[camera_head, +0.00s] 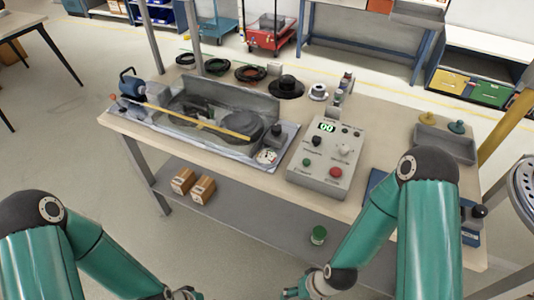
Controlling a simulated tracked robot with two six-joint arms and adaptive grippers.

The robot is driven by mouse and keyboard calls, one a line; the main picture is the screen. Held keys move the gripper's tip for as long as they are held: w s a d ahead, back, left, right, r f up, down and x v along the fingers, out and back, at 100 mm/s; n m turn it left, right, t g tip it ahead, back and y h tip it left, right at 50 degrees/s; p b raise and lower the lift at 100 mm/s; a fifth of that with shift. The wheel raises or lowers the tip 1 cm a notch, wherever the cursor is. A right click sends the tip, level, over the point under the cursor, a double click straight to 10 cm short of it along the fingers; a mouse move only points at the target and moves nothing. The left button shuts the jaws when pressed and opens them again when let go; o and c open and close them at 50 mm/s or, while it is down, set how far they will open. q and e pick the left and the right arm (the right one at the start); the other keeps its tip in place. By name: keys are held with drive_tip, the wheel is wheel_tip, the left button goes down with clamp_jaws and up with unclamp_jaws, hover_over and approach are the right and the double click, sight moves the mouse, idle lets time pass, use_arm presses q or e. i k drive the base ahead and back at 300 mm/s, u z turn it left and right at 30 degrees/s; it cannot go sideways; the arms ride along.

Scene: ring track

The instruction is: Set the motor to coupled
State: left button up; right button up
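A blue cylindrical unit that looks like the motor (131,86) sits at the left end of a clear-covered track assembly (205,112) on the workbench. A small orange knob is beside it. Whether the motor is coupled is too small to tell. A grey control box (322,165) stands right of the assembly, with a lit green display, knobs, a green button and a red button. My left gripper (186,294) is cut off at the bottom edge. My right gripper (297,292) is low at the bottom edge, right of the left one. Both are below and away from the bench top; their fingers are unclear.
The bench top (385,120) has a grey tray (445,145) at right and cable coils (250,73) along the back. A yellow post (508,127) stands at right.

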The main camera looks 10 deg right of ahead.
sight(134, 88)
drive_tip(key=u, duration=0.9)
drive_tip(key=k, duration=1)
drive_tip(key=u, duration=1)
drive_tip(key=k, duration=0.35)
drive_tip(key=u, duration=0.3)
drive_tip(key=i, duration=2.05)
drive_tip(key=z, duration=0.5)
drive_tip(key=i, duration=1.3)
drive_tip(key=z, duration=1.1)
drive_tip(key=i, duration=1.05)
drive_tip(key=z, duration=0.9)
